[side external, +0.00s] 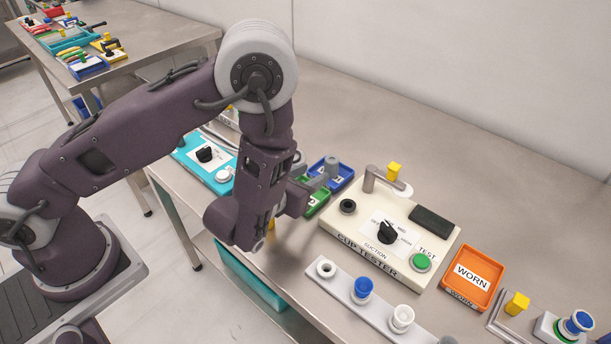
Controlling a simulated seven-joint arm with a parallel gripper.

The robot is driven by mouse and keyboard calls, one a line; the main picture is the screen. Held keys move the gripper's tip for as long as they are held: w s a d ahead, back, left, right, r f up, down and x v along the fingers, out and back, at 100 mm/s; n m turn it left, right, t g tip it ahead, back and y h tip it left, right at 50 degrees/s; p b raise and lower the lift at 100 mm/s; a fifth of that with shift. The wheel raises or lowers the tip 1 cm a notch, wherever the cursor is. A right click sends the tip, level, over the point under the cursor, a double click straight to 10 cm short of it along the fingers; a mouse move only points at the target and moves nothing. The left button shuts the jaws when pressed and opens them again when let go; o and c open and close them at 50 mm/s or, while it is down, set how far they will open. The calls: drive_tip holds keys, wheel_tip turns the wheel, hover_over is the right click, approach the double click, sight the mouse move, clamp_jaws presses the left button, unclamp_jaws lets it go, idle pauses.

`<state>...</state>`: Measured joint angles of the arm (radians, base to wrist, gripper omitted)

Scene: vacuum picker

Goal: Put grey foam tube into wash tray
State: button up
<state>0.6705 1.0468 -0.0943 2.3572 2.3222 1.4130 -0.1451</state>
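Whether the fingers are open or shut does not show. No tray with a readable wash label is in view. A teal tray (247,277) is partly visible below the table's front edge; I cannot tell if it is the wash tray.
A blue bin (343,178) adjoins the green bin. The cream cup tester (340,229) stands to the right, with an orange WORN tray (470,279) beyond it. A grey rack (340,284) of cups lies in front.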

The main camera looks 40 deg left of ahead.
drive_tip(key=shift+v, duration=0.9)
drive_tip(key=a+r+n+y, duration=0.5)
drive_tip(key=a+r, duration=0.3)
drive_tip(key=s+a+r+n+g+y, duration=0.55)
drive_tip(key=s+a+r+n, duration=0.25)
drive_tip(key=s+a+n, duration=0.3)
drive_tip(key=s+n+g+h, duration=0.4)
drive_tip(key=s+n+g, duration=0.3)
drive_tip(key=s+n, duration=0.4)
drive_tip(key=s+d+r+n+t+h, duration=0.1)
drive_tip(key=d+r+n+t+h, duration=0.1)
drive_tip(key=d, duration=0.4)
drive_tip(key=s+d+r+n+t+h, duration=0.1)
drive_tip(key=d+r+n+t+h, duration=0.1)
drive_tip(key=d+n+h, duration=0.3)
drive_tip(key=shift+s+d+r+t+h, duration=0.35)
drive_tip(key=shift+d+r+h, duration=0.25)
drive_tip(key=shift+d, duration=0.25)
